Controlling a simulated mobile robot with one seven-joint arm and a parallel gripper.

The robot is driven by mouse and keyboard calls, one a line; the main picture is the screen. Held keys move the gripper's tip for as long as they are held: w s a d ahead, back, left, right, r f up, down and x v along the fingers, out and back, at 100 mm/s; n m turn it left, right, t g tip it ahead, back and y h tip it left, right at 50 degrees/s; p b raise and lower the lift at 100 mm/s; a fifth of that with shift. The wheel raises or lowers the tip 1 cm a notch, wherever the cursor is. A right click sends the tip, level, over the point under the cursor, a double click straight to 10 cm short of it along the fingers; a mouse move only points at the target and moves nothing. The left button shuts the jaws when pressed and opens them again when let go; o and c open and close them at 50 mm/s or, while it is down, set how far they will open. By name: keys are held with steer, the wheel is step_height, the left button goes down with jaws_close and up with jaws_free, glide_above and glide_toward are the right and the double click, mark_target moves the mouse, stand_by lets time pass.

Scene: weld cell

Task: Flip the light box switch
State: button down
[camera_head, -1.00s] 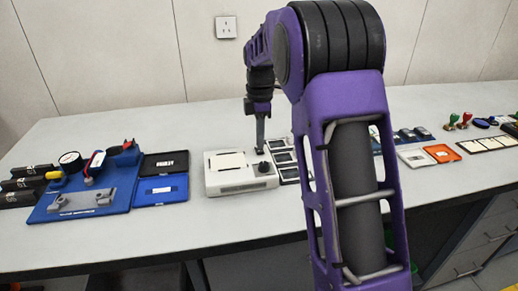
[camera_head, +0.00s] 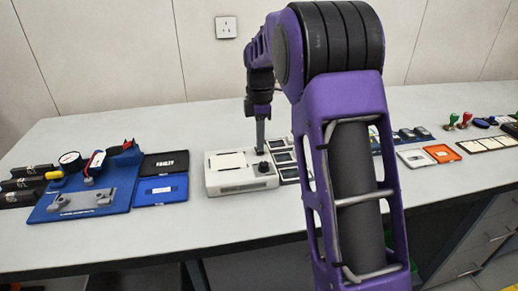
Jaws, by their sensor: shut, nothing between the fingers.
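The light box (camera_head: 236,186) is a low white box with a pale panel on top, on the workbench left of my arm. A dark knob (camera_head: 263,167) sits at its right front. The switch itself is too small to make out. My gripper (camera_head: 260,151) is shut and empty, pointing down at the box's back right edge, just behind the knob. Its tip is very close to the box top or touching it; I cannot tell which.
Dark-framed plates (camera_head: 281,157) lie right of the box. A blue fixture (camera_head: 88,195) with clamps and a blue tray (camera_head: 160,190) stand left. An orange tray (camera_head: 441,154) lies right, beyond my arm. The bench front is bare (camera_head: 150,232).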

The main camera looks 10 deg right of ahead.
steer(key=shift+f, duration=0.8)
steer(key=shift+r, duration=0.1)
steer(key=shift+r+p, duration=3.1)
steer(key=shift+r, duration=0.35)
